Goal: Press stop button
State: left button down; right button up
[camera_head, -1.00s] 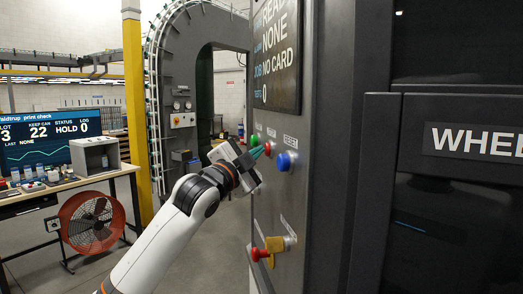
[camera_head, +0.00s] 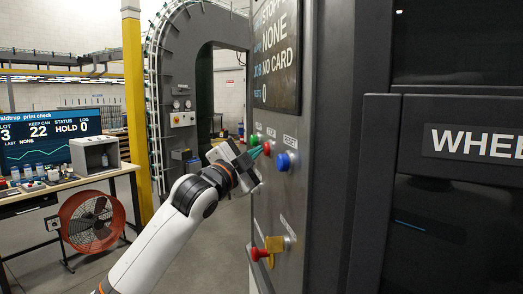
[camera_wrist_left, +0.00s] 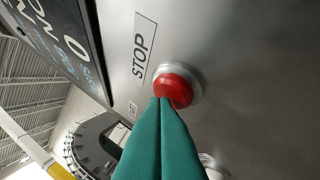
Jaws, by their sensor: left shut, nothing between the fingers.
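The red stop button (camera_wrist_left: 174,88) sits on the grey metal control panel, beside the STOP label (camera_wrist_left: 143,46) in the left wrist view. In the head view the red button (camera_head: 267,149) shows between the green button and the blue button. My left gripper (camera_head: 256,153) is shut and empty, and its green fingertips (camera_wrist_left: 163,102) are at the red button and look to be touching it. The fingers hide part of the button's edge in the left wrist view. My right gripper is not in view.
A blue button (camera_head: 284,161) is close to the right of the red one. Below is a red knob (camera_head: 259,253) with a yellow part (camera_head: 273,245). A status display (camera_head: 275,55) hangs above. A table (camera_head: 75,183) and red fan (camera_head: 93,222) stand at left.

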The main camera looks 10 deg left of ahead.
pick_arm(q)
jog(key=shift+s+a, duration=0.4)
jog(key=shift+a, duration=0.3)
jog(key=shift+a, duration=0.15)
jog(key=a, duration=0.1)
jog(key=s+a, duration=0.1)
jog(key=a, duration=0.1)
jog(key=s+a, duration=0.1)
jog(key=shift+s+a+p, duration=0.1)
jog(key=shift+a+p, duration=0.05)
jog(key=shift+p, duration=0.25)
